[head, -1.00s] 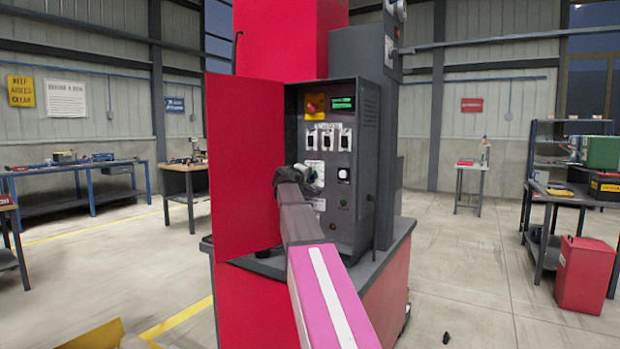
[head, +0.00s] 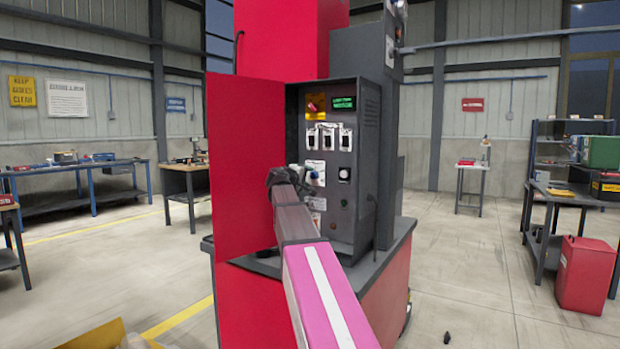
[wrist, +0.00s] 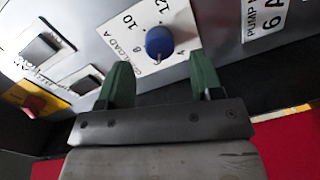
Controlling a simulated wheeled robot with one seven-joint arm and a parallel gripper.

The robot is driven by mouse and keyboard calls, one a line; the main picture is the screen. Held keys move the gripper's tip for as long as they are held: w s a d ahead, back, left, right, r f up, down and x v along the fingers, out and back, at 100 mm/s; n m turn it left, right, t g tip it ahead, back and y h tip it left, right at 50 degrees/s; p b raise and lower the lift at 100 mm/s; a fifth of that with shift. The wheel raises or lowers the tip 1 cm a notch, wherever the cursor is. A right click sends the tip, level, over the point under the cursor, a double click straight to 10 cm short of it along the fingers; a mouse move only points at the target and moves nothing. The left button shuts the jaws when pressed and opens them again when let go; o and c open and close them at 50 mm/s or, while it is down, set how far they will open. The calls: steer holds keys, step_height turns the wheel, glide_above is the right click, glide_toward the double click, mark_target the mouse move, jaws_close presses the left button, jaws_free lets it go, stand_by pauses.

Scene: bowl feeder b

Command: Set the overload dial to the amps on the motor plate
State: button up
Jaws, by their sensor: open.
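The overload dial (wrist: 159,42) is a round blue knob on a white scale plate (wrist: 142,62) in the wrist view. The numbers 10 and 12 show on the plate; I cannot tell where the knob points. My gripper (wrist: 162,72) is open, its two green fingers either side of the knob's line and just short of it, apart from it. A white motor plate (wrist: 266,20) at the upper right reads "PUMP M…" and "6 A", partly cut off. In the head view my gripper (head: 290,177) is at the open cabinet, and a bit of the blue dial (head: 314,175) shows beside it.
The cabinet (head: 350,215) has its red door (head: 240,165) swung open at the left. Above the dial are several black switches (head: 327,138), a red knob on yellow (head: 315,105) and a lit green display (head: 343,104). Floor around is mostly clear.

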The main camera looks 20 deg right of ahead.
steer(key=v, duration=0.7)
steer(key=shift+s+a, duration=0.1)
steer(key=shift+a, duration=0.05)
